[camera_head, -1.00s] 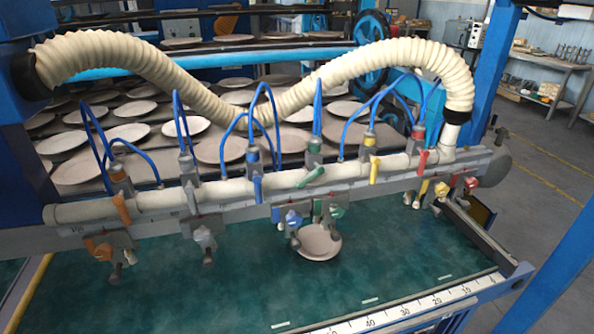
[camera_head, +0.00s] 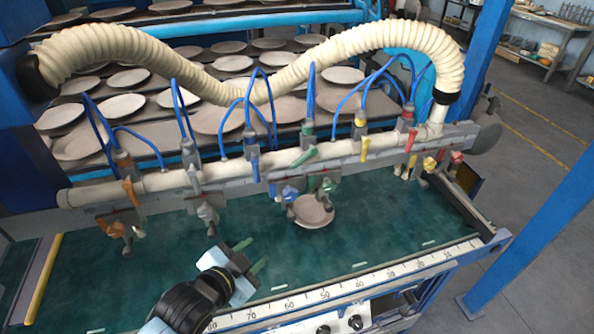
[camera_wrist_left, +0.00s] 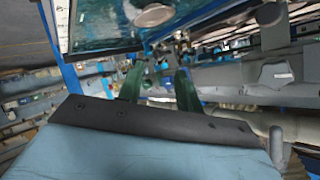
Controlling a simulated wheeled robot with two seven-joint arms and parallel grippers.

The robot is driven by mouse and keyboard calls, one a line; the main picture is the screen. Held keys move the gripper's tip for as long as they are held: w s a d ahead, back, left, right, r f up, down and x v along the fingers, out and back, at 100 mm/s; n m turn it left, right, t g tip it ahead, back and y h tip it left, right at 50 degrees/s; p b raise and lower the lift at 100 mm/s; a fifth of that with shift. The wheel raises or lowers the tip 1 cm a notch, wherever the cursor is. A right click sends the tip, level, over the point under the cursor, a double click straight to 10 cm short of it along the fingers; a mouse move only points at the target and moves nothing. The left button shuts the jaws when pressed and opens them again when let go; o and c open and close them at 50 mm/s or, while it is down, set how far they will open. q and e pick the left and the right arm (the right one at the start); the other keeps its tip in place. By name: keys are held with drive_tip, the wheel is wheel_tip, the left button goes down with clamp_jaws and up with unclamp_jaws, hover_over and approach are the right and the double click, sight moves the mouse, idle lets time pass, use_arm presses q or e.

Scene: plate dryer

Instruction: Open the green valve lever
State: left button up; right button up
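The green valve lever (camera_head: 304,158) sits on the pale horizontal pipe (camera_head: 218,172), right of the blue lever (camera_head: 254,168). It lies slantwise, rising to the right, while the blue lever hangs nearly straight across the pipe. My left gripper (camera_head: 250,257) is over the green table, in front of the pipe and below and left of the green lever, apart from it. Its two green fingers are spread with nothing between them. They also show apart in the left wrist view (camera_wrist_left: 160,86), where I cannot make out the green lever. My right gripper is not in view.
Orange (camera_head: 131,194), grey (camera_head: 194,178), yellow (camera_head: 364,149) and red (camera_head: 410,140) levers line the same pipe. Blue hoses rise behind it. A round plate (camera_head: 312,211) lies below the green fitting (camera_head: 328,185). The green table (camera_head: 380,235) is clear to the right.

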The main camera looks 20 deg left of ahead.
sight(301, 161)
use_arm(q)
wheel_tip(301, 161, up, 14)
drive_tip(key=w+d+m+t+h+p, duration=0.1)
drive_tip(key=w+d+m+t+h, duration=0.15)
drive_tip(key=m+t, duration=0.2)
drive_tip(key=shift+n, duration=0.35)
drive_tip(key=p+x, duration=0.1)
drive_tip(key=x, duration=0.5)
drive_tip(key=p+x, duration=0.1)
drive_tip(key=x, duration=0.5)
drive_tip(key=shift+w+r, duration=0.2)
drive_tip(key=shift+w, duration=0.25)
drive_tip(key=shift+c, duration=0.4)
clamp_jaws()
